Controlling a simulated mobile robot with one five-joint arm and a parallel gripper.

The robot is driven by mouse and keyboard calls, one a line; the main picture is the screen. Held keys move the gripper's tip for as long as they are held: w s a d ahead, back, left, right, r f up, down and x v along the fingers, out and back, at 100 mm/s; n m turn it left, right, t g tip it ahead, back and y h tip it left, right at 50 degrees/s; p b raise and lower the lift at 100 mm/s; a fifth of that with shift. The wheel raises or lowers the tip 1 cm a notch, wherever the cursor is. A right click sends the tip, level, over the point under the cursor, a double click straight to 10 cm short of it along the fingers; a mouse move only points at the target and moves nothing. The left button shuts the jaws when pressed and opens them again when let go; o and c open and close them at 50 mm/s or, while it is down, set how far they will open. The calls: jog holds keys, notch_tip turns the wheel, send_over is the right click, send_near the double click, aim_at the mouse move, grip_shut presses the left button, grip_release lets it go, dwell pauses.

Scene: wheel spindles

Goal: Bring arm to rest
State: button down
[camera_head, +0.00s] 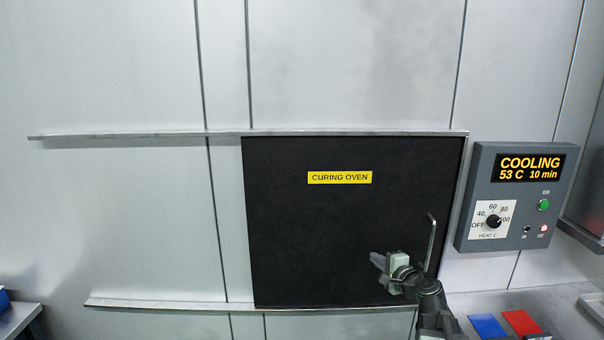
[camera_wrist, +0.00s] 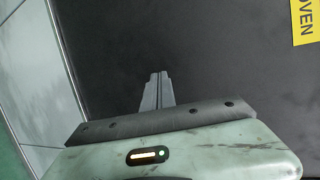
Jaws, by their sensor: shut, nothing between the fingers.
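My gripper (camera_head: 376,260) is in front of the lower right part of the black oven door in the head view. Its fingers point left and are empty. In the wrist view my gripper (camera_wrist: 157,78) shows its two grey fingers shut together against the dark door behind. The black curing oven door (camera_head: 320,230) stands closed over the opening, with a yellow "CURING OVEN" label (camera_head: 340,177). The door's upright metal handle (camera_head: 431,242) is just right of my gripper, and the gripper is apart from it.
A control box (camera_head: 484,178) at the right reads "COOLING 53 C 10 min", with a dial, a green button and a lit red lamp. Metal rails (camera_head: 130,136) run above and below the door. Blue (camera_head: 488,326) and red (camera_head: 521,322) pieces lie on a surface at the lower right.

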jog(key=s+a+f+n+g+y+b, duration=0.1)
jog(key=s+a+f+n+g, duration=0.35)
jog(key=a+f, duration=0.35)
jog(key=s+a+f+n+g+y+b, duration=0.1)
jog(key=s+a+f+n+g, duration=0.3)
jog(key=a, duration=0.6)
jog(key=s+d+f+n+g+h, duration=0.3)
jog(key=s+d+f, duration=0.1)
jog(key=s, duration=0.3)
jog(key=s+d+f+n+g+h, duration=0.3)
jog(key=s+d+f+n, duration=0.1)
jog(key=s, duration=0.3)
jog(key=shift+d+f+h, duration=0.3)
jog(key=shift+d, duration=0.25)
